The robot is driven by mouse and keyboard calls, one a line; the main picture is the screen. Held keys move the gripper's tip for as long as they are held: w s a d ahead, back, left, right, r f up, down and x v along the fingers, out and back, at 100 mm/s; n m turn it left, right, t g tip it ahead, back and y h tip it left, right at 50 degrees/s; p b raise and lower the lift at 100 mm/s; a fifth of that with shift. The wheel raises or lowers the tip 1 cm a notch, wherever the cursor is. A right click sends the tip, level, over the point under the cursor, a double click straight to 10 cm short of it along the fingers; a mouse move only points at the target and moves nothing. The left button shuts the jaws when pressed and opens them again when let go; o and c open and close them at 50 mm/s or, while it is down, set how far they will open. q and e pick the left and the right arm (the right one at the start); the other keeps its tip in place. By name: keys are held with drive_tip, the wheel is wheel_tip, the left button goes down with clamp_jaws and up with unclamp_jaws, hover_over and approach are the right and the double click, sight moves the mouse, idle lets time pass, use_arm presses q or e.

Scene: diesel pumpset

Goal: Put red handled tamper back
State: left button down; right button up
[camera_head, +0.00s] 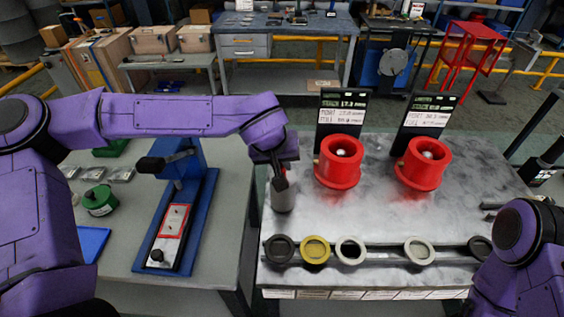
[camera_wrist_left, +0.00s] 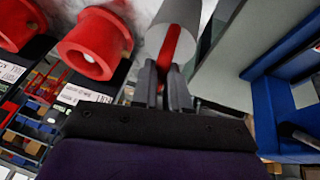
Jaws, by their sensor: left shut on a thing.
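The tamper is a grey metal cylinder (camera_head: 283,200) below my left gripper (camera_head: 281,182), near the left edge of the grey metal-topped table (camera_head: 385,220). In the left wrist view my left gripper (camera_wrist_left: 165,80) is shut on the tamper's red handle (camera_wrist_left: 171,45), with the grey body (camera_wrist_left: 182,14) beyond the fingers. The handle is mostly hidden by the fingers in the head view. I cannot tell whether the tamper's base touches the tabletop. My right arm shows at the lower right, but its gripper is out of view.
Two red cups (camera_head: 339,172) (camera_head: 423,165) with dark display panels behind stand right of the tamper. Several rings (camera_head: 350,249) line the front rail. A blue press (camera_head: 185,215) stands on the left bench (camera_head: 225,240), across a narrow gap.

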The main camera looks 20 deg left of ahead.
use_arm(q)
drive_tip(key=shift+f, duration=0.35)
drive_tip(key=c, duration=1.1)
unclamp_jaws()
drive_tip(key=v, duration=1.2)
